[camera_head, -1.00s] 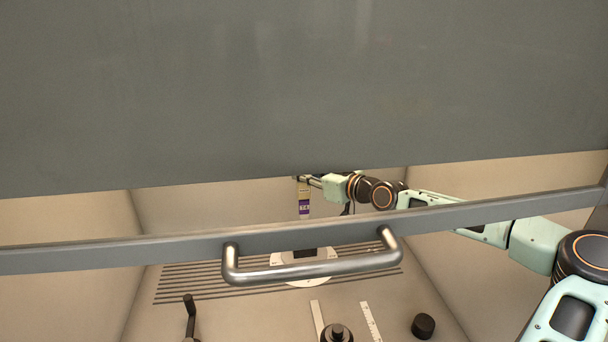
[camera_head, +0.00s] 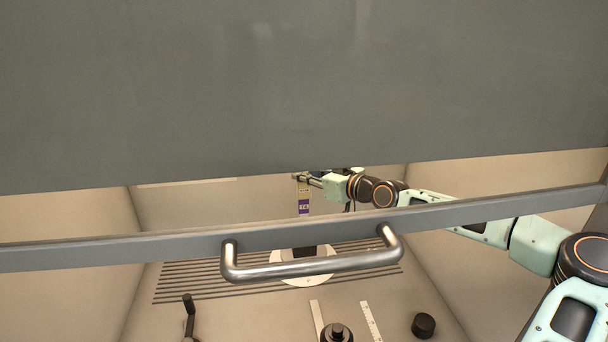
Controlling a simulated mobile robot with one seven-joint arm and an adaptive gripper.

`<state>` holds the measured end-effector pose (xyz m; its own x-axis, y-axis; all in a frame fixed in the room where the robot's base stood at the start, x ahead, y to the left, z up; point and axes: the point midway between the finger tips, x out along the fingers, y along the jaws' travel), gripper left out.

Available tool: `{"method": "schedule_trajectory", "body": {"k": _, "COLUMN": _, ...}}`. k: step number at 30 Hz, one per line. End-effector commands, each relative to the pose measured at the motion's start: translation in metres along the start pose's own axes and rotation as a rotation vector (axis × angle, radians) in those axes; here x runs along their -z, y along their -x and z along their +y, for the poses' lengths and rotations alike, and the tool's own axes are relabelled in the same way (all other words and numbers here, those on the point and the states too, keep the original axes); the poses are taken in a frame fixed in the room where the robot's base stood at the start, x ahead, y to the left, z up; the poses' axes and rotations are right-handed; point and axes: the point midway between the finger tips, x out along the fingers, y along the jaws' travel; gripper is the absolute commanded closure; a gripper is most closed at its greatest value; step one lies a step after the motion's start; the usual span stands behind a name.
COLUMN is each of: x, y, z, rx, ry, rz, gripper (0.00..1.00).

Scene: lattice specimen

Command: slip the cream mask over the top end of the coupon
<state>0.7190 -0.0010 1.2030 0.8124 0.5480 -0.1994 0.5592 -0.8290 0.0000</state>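A small cream piece with a purple band, which looks like the cream mask (camera_head: 304,193), hangs upright below my gripper (camera_head: 299,178). My gripper reaches in from the right and appears shut on its top end; the fingertips are tiny and partly hidden by the grey sash. Below it, behind the sash bar and handle, a dark block (camera_head: 304,252) stands on a white round plate (camera_head: 290,282). I cannot clearly make out the coupon; the bar hides the space between the mask and the dark block.
The grey sash (camera_head: 300,90) covers the upper view, and its bar with a metal handle (camera_head: 310,268) crosses the middle. On the floor are a black lever (camera_head: 189,315), a black knob (camera_head: 337,332), two pale strips (camera_head: 371,321) and a black cylinder (camera_head: 423,326). A slotted grille (camera_head: 190,280) lies behind.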

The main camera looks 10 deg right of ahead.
Motion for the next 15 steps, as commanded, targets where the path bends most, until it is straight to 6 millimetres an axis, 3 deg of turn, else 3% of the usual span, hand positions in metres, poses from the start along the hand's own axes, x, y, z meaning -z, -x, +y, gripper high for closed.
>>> {"method": "schedule_trajectory", "body": {"k": 15, "x": -0.016, "y": -0.003, "z": 0.000, "rx": 0.000, "ry": 0.000, "rz": 0.000, "gripper": 1.00}}
